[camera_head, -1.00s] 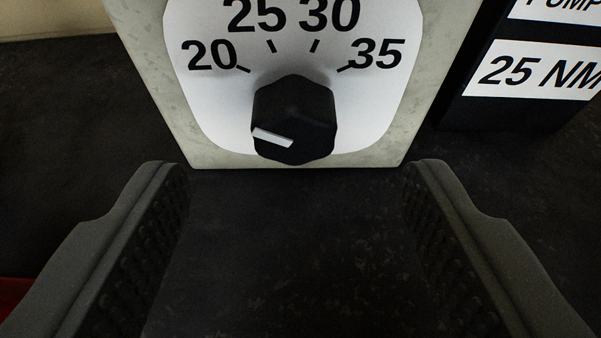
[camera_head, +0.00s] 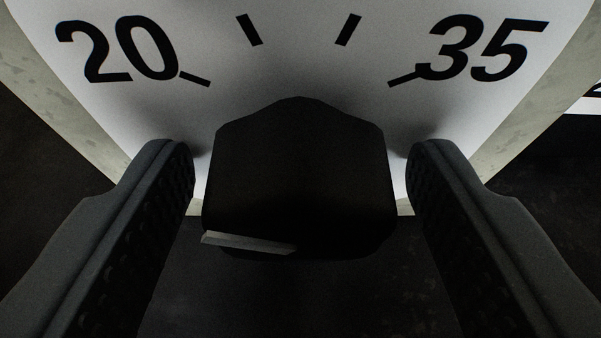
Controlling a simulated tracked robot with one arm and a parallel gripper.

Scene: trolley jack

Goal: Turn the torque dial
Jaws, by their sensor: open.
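The torque dial is a black faceted knob (camera_head: 298,170) on a white scale plate (camera_head: 300,75). A pale pointer bar (camera_head: 248,243) shows on the knob's lower left front, its outer end toward the left. The numbers 20 and 35 and several tick marks show above the knob. My gripper (camera_head: 300,165) is open, with one finger on each side of the knob. A narrow gap shows between each finger and the knob, so no contact is visible. The knob's far side is hidden.
The pale panel (camera_head: 535,120) behind the plate shows at both sides. A dark surface (camera_head: 300,300) lies below. A small part of a white label (camera_head: 588,103) shows at the right edge.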

